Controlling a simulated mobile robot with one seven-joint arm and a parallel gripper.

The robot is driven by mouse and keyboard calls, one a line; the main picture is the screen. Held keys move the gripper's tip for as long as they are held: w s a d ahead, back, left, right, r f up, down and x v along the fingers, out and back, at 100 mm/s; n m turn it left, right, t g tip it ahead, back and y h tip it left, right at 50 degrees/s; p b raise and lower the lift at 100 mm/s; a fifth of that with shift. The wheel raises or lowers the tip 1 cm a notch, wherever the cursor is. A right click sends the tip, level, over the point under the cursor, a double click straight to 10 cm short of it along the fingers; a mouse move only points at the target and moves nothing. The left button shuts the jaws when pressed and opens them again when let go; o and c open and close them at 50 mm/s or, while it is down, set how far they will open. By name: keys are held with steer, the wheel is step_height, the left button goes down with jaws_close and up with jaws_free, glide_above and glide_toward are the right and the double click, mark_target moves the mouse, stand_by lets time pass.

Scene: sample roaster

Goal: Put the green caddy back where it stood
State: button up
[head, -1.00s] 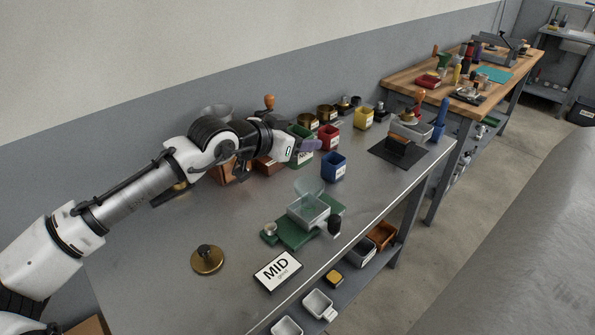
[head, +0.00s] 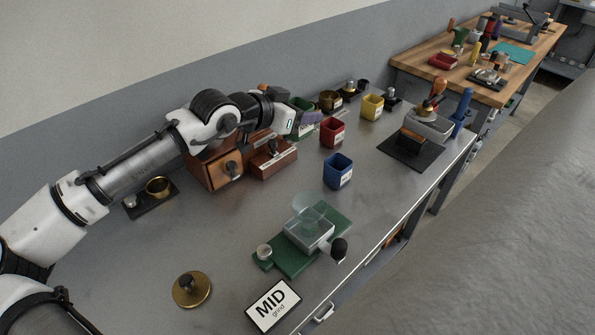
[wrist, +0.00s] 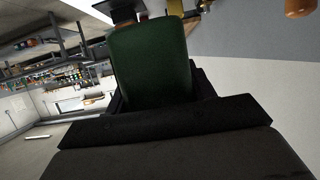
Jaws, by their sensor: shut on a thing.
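My gripper (head: 306,118) is shut on the green caddy (head: 301,103), at the back of the grey bench in the head view. The gripper hides much of the caddy there, and I cannot tell whether its base touches the bench. In the wrist view the green caddy (wrist: 150,62) fills the space ahead of the dark gripper body. The red caddy (head: 332,133) stands just right of the gripper, apart from it in the picture. The yellow caddy (head: 372,106) stands farther back right, and the blue caddy (head: 338,171) nearer the front.
Wooden boxes with dark knobs (head: 226,168) stand left of and below my gripper. Brass cups (head: 329,100) stand along the wall.

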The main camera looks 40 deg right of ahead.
step_height(320, 180, down, 18)
steer(key=p, duration=0.2)
steer(key=shift+s+p, duration=0.1)
steer(key=shift+p, duration=0.25)
steer(key=shift+f, duration=0.15)
steer(key=shift+f, duration=0.1)
steer(key=shift+f, duration=0.15)
steer(key=o, duration=1.1)
